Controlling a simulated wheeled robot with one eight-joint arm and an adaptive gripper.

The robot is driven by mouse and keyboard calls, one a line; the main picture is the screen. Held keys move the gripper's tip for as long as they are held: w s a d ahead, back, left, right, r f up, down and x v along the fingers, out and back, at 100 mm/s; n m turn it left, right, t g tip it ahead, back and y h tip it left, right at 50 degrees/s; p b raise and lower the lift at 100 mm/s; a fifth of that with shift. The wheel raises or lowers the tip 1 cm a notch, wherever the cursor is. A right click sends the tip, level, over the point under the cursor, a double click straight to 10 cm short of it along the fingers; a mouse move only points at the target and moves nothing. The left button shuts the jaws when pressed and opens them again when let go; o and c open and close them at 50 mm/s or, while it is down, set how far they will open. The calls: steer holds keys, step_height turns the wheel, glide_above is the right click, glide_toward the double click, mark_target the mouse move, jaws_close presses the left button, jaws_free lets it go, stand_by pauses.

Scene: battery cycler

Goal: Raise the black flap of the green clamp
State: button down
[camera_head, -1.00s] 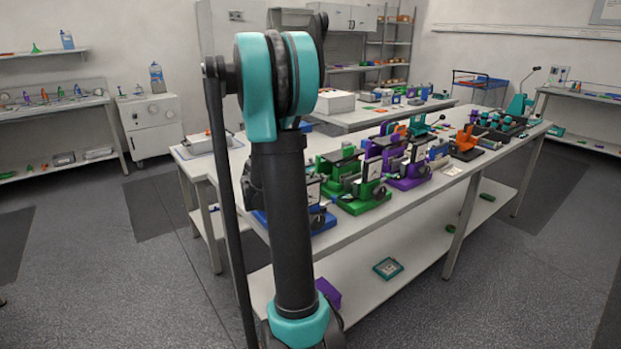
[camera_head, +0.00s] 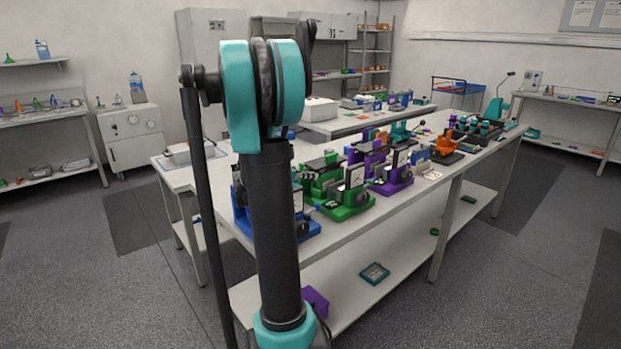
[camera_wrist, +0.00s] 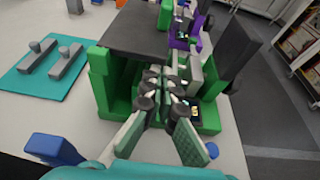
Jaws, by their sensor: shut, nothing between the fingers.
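The green clamp (camera_wrist: 101,90) fills the middle of the wrist view, with green walls on both sides. Its black flap (camera_wrist: 150,28) is a broad dark plate lying roughly level across the top left. A second dark plate (camera_wrist: 236,55) stands tilted at the clamp's right side. My gripper (camera_wrist: 160,88) is shut and empty, with its fingers reaching into the clamp's middle, below and in front of the flap. I cannot tell whether the fingers touch the clamp. In the head view green clamp parts (camera_head: 351,201) show right of my arm, which hides my gripper.
A teal plate (camera_wrist: 24,72) with grey pieces lies left of the clamp. A blue part (camera_wrist: 55,148) is close at the lower left. Purple clamps (camera_head: 393,180) and an orange device (camera_head: 446,148) stand farther along the white bench (camera_head: 350,236). Blue devices stand near my arm.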

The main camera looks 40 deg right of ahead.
steer(key=shift+r+n+g, duration=0.35)
steer(key=shift+n+g, duration=0.05)
steer(key=shift+n, duration=0.1)
step_height(320, 180, up, 2)
steer(key=n+g, duration=0.1)
steer(key=n, duration=0.1)
steer(key=shift+w+r+n, duration=0.1)
steer(key=shift+n, duration=0.2)
steer(key=shift+w+r, duration=0.25)
steer(key=shift+r, duration=0.3)
steer(key=shift+w+r, duration=0.2)
steer(key=shift+r, duration=0.3)
steer(key=shift+w+r, duration=0.1)
